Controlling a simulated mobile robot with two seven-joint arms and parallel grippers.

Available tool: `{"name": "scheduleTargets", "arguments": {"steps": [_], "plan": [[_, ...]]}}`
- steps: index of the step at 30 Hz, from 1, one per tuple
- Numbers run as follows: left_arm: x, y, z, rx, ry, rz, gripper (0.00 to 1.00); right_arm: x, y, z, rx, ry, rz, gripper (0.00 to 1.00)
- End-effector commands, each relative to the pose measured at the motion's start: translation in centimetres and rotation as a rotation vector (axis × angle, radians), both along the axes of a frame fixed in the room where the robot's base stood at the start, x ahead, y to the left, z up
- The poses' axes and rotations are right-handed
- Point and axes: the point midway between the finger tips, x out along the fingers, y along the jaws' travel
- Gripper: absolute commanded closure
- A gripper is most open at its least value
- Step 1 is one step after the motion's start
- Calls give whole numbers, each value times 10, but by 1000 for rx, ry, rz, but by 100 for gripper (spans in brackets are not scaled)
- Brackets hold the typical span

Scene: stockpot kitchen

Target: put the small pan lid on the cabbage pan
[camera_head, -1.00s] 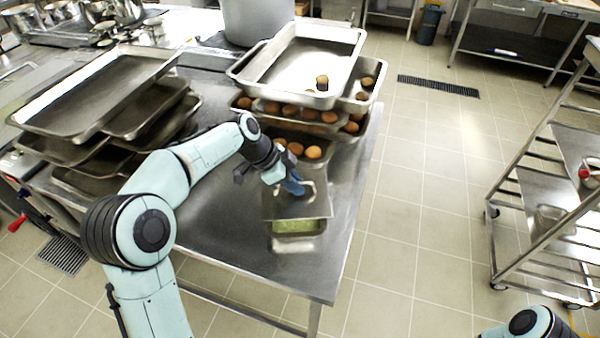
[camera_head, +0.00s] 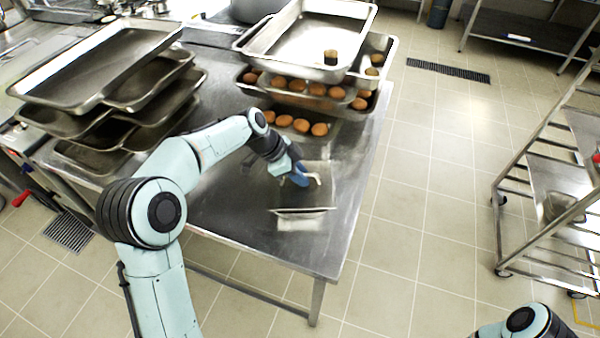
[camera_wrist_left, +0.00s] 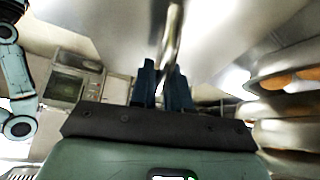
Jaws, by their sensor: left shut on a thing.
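My left gripper (camera_head: 299,176) is shut on the handle of the small pan lid (camera_head: 318,196), a flat metal sheet. In the left wrist view, the blue fingers of the gripper (camera_wrist_left: 163,75) close around the handle bar, with the lid (camera_wrist_left: 110,25) filling the top. The cabbage pan (camera_head: 301,222) is on the steel table under the lid's front edge. Its front side shows as a pale band, and the cabbage is hidden. I cannot tell whether the lid touches the pan rim. My right gripper is outside the view.
More stacked empty trays (camera_head: 95,75) stand at the left. The table's front part (camera_head: 250,225) is bare. A shelf rack (camera_head: 550,185) stands at the right.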

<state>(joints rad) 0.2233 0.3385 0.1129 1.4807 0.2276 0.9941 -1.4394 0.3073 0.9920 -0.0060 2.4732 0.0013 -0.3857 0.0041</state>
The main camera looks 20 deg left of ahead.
Motion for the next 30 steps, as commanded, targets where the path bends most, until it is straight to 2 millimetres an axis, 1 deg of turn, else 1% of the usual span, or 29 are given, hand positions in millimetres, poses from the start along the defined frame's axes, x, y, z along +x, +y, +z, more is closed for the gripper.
{"name": "scheduleTargets", "arguments": {"steps": [12,21,30], "plan": [[0,0,1,0,-2,0,100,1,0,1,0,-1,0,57],[-1,0,-1,0,-2,0,100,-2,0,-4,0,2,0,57],[-1,0,0,0,-2,0,100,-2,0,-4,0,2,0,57]]}}
